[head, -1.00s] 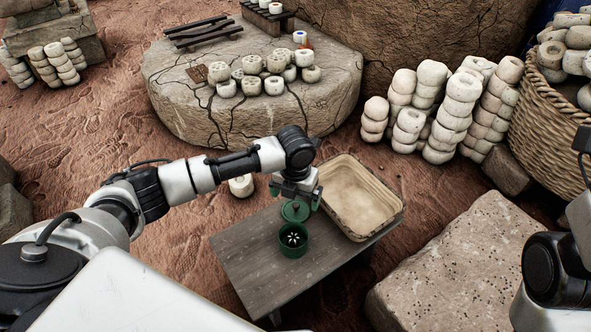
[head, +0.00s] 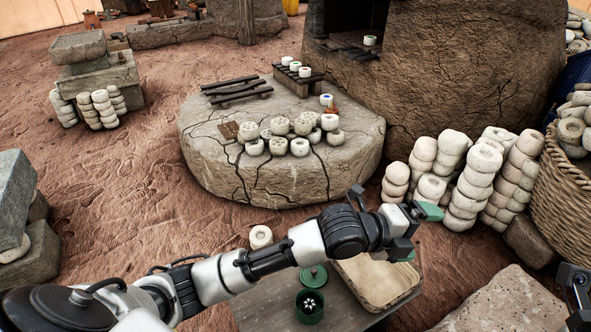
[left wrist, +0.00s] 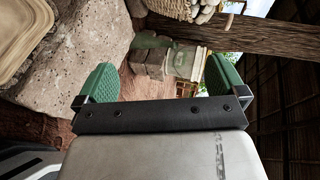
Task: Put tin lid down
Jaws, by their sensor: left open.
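The green tin lid (head: 313,275) lies on the grey wooden table (head: 262,306), just behind the green tin (head: 310,306). The tin stands open with small white pieces inside. My left gripper (head: 421,232) is raised up and to the right of the lid, clear of it. Its green-padded fingers are spread, and nothing is between them in the left wrist view (left wrist: 163,82). Part of my right arm's end (head: 574,287) shows at the right edge, cut off by the frame, and its jaws are unclear.
A shallow tan tray (head: 372,284) sits on the table's right, partly behind my left arm. A round cracked stone slab (head: 235,180) with clay pieces stands behind. Stacked clay rings (head: 474,180) and a wicker basket (head: 562,196) stand at right.

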